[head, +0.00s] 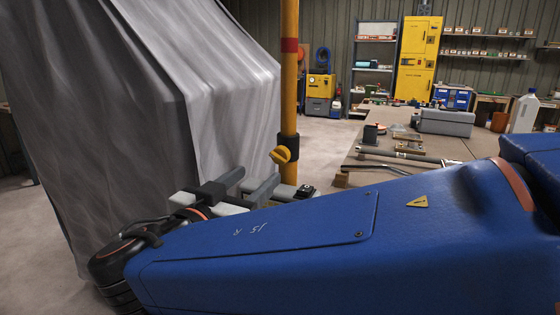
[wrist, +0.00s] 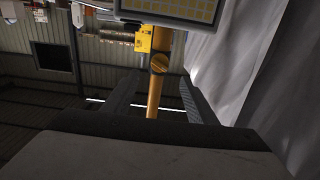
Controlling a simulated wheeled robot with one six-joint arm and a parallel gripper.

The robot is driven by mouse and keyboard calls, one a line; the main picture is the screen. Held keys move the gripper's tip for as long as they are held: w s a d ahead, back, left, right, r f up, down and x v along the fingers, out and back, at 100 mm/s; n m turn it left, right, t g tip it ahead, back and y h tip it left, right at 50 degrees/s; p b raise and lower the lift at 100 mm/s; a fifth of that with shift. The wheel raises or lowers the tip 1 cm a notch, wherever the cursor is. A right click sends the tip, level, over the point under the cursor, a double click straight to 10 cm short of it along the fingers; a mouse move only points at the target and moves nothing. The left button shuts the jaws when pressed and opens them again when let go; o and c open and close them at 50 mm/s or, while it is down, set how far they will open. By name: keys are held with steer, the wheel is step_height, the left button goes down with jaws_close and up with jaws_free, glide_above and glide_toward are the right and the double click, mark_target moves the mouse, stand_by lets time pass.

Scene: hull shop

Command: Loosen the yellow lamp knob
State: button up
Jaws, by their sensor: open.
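The yellow lamp knob (head: 281,154) sits on a black collar (head: 288,146) on an upright yellow pole (head: 289,90) with a red band. In the wrist view the round knob (wrist: 159,63) shows a dark slot across its face. My gripper (head: 256,178) is open and empty, its two grey fingers just short of the knob and slightly below it in the head view. In the wrist view the gripper (wrist: 160,78) has one finger each side of the pole, with the knob between and beyond the tips. Contact is not visible.
A grey draped sheet (head: 110,110) fills the left, close to my arm; it also shows in the wrist view (wrist: 240,65). A workbench (head: 385,175) with tools stands right of the pole. A lamp panel (wrist: 170,10) is at the wrist view's top. A yellow cabinet (head: 418,60) stands behind.

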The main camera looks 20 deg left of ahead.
mark_target(276, 160)
steer(key=w, duration=0.7)
steer(key=w+d, duration=0.1)
steer(key=w, duration=0.2)
steer(key=shift+w, duration=0.25)
steer(key=c, duration=1.1)
